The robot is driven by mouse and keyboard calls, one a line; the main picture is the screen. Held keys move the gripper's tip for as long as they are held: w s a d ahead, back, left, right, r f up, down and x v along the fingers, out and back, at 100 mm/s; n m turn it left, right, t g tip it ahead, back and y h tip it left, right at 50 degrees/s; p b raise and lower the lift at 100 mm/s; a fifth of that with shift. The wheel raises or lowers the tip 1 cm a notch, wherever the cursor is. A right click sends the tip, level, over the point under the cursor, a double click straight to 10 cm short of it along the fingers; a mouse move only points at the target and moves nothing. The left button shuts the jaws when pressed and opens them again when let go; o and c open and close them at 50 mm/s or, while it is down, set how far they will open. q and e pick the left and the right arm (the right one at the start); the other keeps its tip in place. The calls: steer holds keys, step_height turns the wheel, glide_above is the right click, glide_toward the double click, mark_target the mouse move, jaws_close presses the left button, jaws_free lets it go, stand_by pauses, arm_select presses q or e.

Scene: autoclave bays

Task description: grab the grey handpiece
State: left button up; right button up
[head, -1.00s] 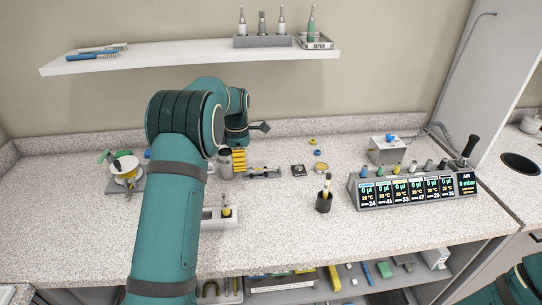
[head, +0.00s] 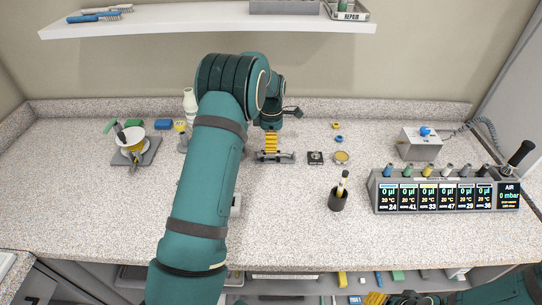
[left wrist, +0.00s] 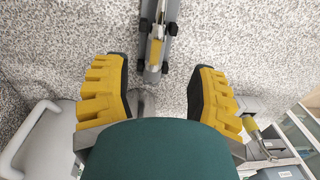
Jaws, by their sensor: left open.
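A low grey stand (head: 275,156) on the bench holds a slender item lying lengthwise. In the left wrist view, the grey stand (left wrist: 153,75) carries a slim tool, partly grey with an orange-brown section, that I take for the grey handpiece (left wrist: 155,45). My left gripper (head: 271,148) points down just over this stand. In the left wrist view, its yellow-padded fingers (left wrist: 158,88) are wide apart with nothing between the pads; the stand shows centred between and beyond them. My right gripper (head: 375,298) shows only partly at the bottom edge, and its jaws are unclear.
A dark cup (head: 338,201) with a tool stands right of my left arm. A console (head: 440,198) with several coloured tools is farther right. The front bench is mostly clear.

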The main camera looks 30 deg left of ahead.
mark_target(274, 155)
arm_select(q)
steer(key=shift+a+f, duration=0.15)
steer(key=shift+f, duration=2.9)
jaws_close()
